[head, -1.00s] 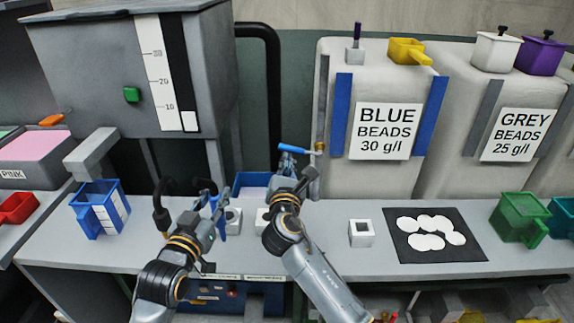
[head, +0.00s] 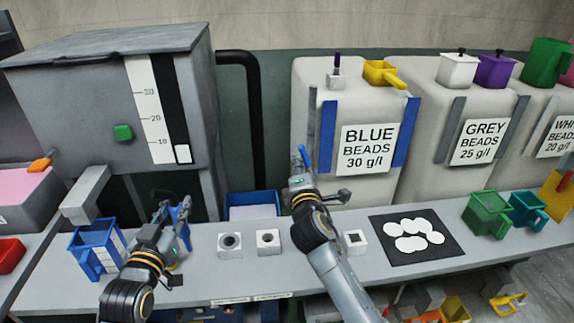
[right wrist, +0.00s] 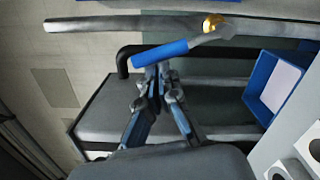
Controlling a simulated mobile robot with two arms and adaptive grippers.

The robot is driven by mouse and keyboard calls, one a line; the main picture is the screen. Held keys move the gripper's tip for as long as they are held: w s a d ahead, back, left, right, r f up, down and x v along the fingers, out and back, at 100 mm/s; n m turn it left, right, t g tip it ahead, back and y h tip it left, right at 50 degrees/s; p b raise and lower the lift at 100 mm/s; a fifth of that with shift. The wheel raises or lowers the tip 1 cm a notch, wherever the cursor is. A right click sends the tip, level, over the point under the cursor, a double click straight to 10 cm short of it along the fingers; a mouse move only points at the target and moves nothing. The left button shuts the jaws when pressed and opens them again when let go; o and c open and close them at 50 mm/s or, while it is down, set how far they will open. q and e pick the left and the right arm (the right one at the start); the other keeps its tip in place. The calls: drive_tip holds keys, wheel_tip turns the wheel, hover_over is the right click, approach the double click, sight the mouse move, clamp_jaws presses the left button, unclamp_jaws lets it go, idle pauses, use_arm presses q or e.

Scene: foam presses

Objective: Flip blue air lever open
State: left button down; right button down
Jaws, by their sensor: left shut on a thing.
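The blue air lever (head: 304,157) stands steeply tilted at the left of the blue-beads container in the head view. In the right wrist view the lever (right wrist: 160,53) joins a brass valve (right wrist: 212,22) on a grey pipe (right wrist: 110,22), at a shallow angle to the pipe. My right gripper (right wrist: 157,72) has its fingertips together just beside the lever's free end; I cannot tell whether they touch. In the head view it (head: 303,183) hides the valve. My left gripper (head: 172,215) is shut on a blue object (head: 181,211), mostly hidden by the fingers.
The blue-beads container (head: 346,190) stands behind my right gripper. A blue scoop (head: 97,249) stands left of my left arm. A black mat (head: 450,248) with white discs lies on the right.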

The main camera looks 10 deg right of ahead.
use_arm(q)
drive_tip(key=shift+r+p, duration=0.35)
drive_tip(key=shift+r, duration=0.2)
use_arm(e)
drive_tip(key=shift+d+r+m, duration=0.35)
drive_tip(key=shift+d+m, duration=0.45)
drive_tip(key=shift+m, duration=0.4)
use_arm(q)
drive_tip(key=shift+r, duration=0.25)
use_arm(e)
drive_tip(key=shift+d+r+m, duration=0.1)
drive_tip(key=shift+d+m, duration=0.5)
drive_tip(key=shift+m, duration=0.2)
use_arm(q)
drive_tip(key=shift+a+p, duration=0.1)
drive_tip(key=shift+p, duration=0.2)
